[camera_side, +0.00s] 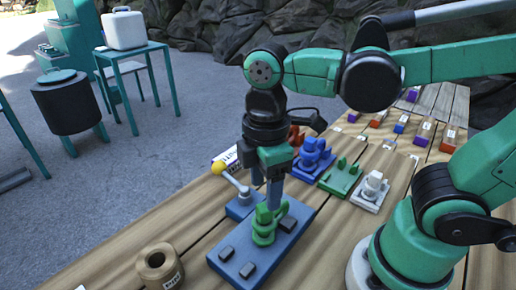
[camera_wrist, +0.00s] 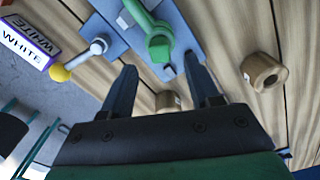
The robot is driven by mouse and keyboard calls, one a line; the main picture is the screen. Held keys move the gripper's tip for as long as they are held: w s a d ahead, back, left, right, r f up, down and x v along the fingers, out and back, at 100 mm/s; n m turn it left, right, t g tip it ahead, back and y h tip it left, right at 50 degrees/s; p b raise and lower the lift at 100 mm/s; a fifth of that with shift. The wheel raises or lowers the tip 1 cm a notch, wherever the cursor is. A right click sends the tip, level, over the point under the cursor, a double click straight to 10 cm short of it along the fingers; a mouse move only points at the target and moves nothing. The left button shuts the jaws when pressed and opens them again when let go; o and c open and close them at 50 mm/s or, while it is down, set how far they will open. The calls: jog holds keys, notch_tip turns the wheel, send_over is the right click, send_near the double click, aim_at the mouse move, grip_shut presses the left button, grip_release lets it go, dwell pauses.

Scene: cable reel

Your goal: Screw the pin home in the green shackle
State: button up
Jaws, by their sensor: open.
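The green shackle (camera_side: 264,226) stands on a blue base plate (camera_side: 226,262) with dark pads, below my gripper in the side view. In the wrist view the shackle (camera_wrist: 158,45) shows as a green bar with a blocky end, just beyond my fingertips. My gripper (camera_side: 274,203) points down over the shackle, and a finger partly overlaps it in the side view. In the wrist view my gripper (camera_wrist: 160,64) has its two fingers apart, with nothing clearly held between them. I cannot tell the pin apart from the shackle, nor how deep it sits.
A lever with a yellow knob (camera_side: 218,168) stands close left of my gripper. A wooden reel (camera_side: 157,266) lies front left. Blue (camera_side: 314,155), green (camera_side: 341,180) and white (camera_side: 371,188) pieces stand to the right. A box labelled WHITE (camera_wrist: 28,42) is beyond the lever.

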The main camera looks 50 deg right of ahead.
aim_at(264, 207)
jog(key=shift+f, duration=2.3)
grip_shut()
